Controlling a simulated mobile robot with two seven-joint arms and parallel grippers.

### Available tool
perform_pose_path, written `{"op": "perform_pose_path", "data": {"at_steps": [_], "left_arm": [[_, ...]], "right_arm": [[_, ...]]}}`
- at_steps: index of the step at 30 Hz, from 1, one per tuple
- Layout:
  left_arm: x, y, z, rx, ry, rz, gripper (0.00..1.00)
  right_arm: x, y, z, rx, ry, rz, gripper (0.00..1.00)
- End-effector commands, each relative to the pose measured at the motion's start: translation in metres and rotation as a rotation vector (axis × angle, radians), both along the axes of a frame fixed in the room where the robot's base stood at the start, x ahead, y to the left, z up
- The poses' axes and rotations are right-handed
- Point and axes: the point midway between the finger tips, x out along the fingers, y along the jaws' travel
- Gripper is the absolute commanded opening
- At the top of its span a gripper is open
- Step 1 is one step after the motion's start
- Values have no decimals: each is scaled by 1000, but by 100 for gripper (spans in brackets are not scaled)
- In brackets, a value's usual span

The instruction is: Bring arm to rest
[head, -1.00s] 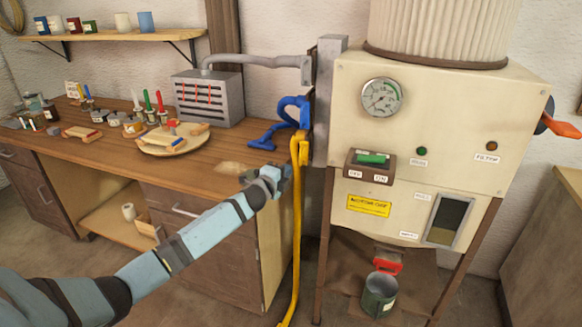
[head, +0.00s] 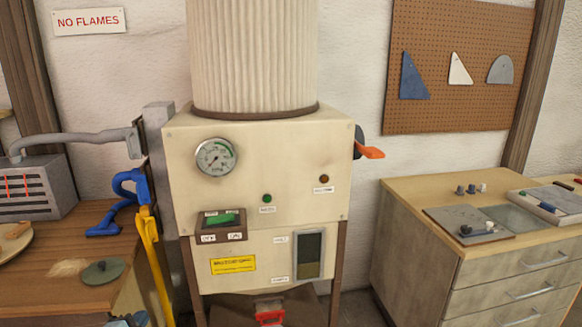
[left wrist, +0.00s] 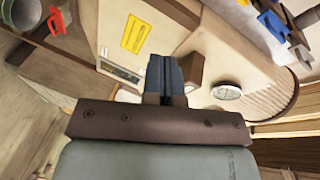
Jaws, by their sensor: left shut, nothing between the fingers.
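My left gripper (head: 128,320) shows only as a small bit at the bottom edge of the head view, low in front of the wooden bench. In the left wrist view its two dark fingers (left wrist: 165,75) are together, with nothing between them. They stand out against the cream machine (left wrist: 140,50). I cannot tell how far they are from it. The same machine (head: 190,150) fills the middle of the head view. My right gripper shows in neither view.
The wooden bench (head: 30,285) at left bears a green disc (head: 103,271). A red handle (head: 270,317) is under the machine. A drawer cabinet (head: 470,285) stands at right.

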Motion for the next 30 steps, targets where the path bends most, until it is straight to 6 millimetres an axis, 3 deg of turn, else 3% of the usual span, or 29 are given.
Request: {"op": "perform_pose_path", "data": {"at_steps": [1,6,9,15,20,21,30], "left_arm": [[-26,-24,-28,-102,55,-3,0],[-112,-93,-91,-461,229,37,0],[-158,-125,-113,-641,319,78,0],[-233,-173,-134,-935,460,172,0],[-284,-204,-139,-1144,553,262,0],[-290,-207,-131,-1172,563,275,0],[-287,-201,-66,-1139,543,259,0]], "right_arm": [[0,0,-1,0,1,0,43],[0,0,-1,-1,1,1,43],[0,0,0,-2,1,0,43],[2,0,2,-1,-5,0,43],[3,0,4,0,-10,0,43],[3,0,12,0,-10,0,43],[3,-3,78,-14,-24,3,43]]}}
